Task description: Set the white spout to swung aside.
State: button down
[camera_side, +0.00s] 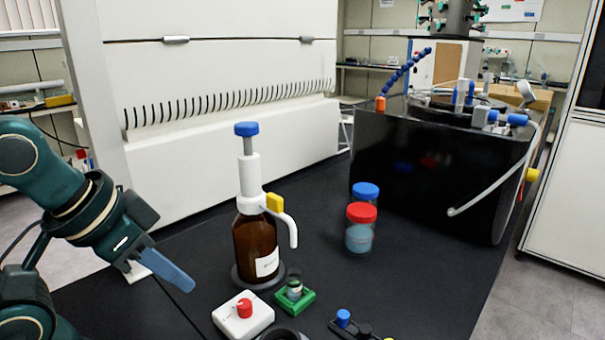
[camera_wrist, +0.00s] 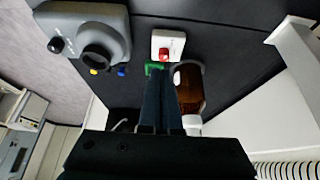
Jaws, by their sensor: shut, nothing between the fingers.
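The white spout (camera_side: 291,230) curves out to the right and down from the white head of a brown bottle dispenser (camera_side: 256,248). A yellow block (camera_side: 275,202) sits at the spout's root, and a blue knob (camera_side: 246,129) tops the dispenser. The spout's tip hangs above a small vial in a green holder (camera_side: 306,300). My gripper (camera_side: 188,286) is shut and empty, left of the bottle and apart from it. In the wrist view, my gripper (camera_wrist: 160,74) points toward the green holder (camera_wrist: 152,67), beside the brown bottle (camera_wrist: 192,88). I cannot make out the spout there.
A white box with a red knob (camera_side: 243,315) lies in front of the bottle. Blue-capped and red-capped jars (camera_side: 360,236) stand to its right. A black tank (camera_side: 430,165) with a hose stands at the back right. A grey device (camera_wrist: 88,32) shows in the wrist view. The bench right of the jars is clear.

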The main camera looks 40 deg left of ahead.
jog(key=c, duration=1.2)
grip_release()
jog(key=o, duration=0.4)
jog(key=shift+w+r, duration=0.2)
jog(key=shift+w, duration=0.15)
jog(key=shift+o, duration=0.2)
jog(key=n+t+y, duration=0.1)
jog(key=t, duration=0.6)
send_near(271, 198)
jog(key=w, duration=0.2)
jog(key=w+f+m+t+h, duration=0.1)
jog(key=w+f, duration=0.1)
jog(key=shift+w+a+f, duration=0.1)
jog(key=shift+w+f, duration=0.15)
jog(key=shift+w, duration=0.15)
jog(key=shift+w+a+f, duration=0.2)
jog(key=shift+a+f, duration=0.05)
jog(key=shift+f, duration=0.05)
jog(key=shift+x, duration=2.35)
